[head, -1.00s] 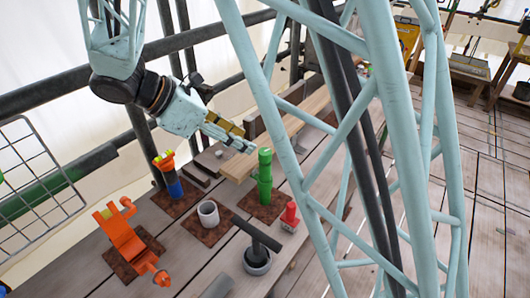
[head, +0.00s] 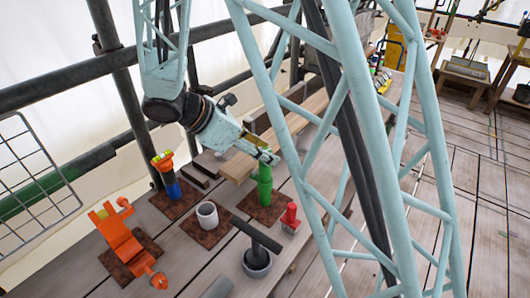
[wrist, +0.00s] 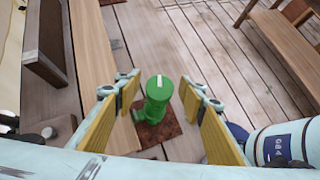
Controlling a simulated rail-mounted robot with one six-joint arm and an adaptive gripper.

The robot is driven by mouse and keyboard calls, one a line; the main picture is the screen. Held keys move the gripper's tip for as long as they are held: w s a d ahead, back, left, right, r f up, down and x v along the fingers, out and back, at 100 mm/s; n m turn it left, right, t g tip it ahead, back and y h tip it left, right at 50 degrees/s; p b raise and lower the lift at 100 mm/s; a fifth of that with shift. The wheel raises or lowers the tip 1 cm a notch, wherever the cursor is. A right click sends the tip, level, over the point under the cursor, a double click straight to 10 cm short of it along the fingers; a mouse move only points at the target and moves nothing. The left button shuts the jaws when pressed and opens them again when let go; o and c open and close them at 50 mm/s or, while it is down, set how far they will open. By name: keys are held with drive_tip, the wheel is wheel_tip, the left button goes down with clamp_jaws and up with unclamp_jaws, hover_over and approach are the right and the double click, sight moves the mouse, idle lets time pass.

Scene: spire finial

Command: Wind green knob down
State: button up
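The green knob (wrist: 158,88) is the round top of an upright green post (head: 263,192), with a short white mark on its top face. The post stands on a square brown base plate (head: 258,213). My gripper (head: 268,158) is at the top of the post in the head view, partly covering it. In the wrist view my gripper (wrist: 160,108) has its two yellow-padded fingers wide apart, one on each side of the knob. Gaps show between the pads and the knob. Whether the fingertips are level with the knob is hard to tell.
An orange fixture (head: 128,245), a blue, yellow and red post (head: 167,177), a white cup (head: 207,215), a black hammer-like tool (head: 257,237) and a red piece (head: 290,219) stand nearby. A wooden plank (head: 240,166) lies behind the post.

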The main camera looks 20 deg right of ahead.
drive_tip(key=shift+c, duration=0.2)
drive_tip(key=c, duration=0.8)
drive_tip(key=shift+m+g+p, duration=0.4)
drive_tip(key=shift+m+p, duration=0.1)
drive_tip(key=shift+p, duration=0.15)
drive_tip(key=shift+c, duration=0.2)
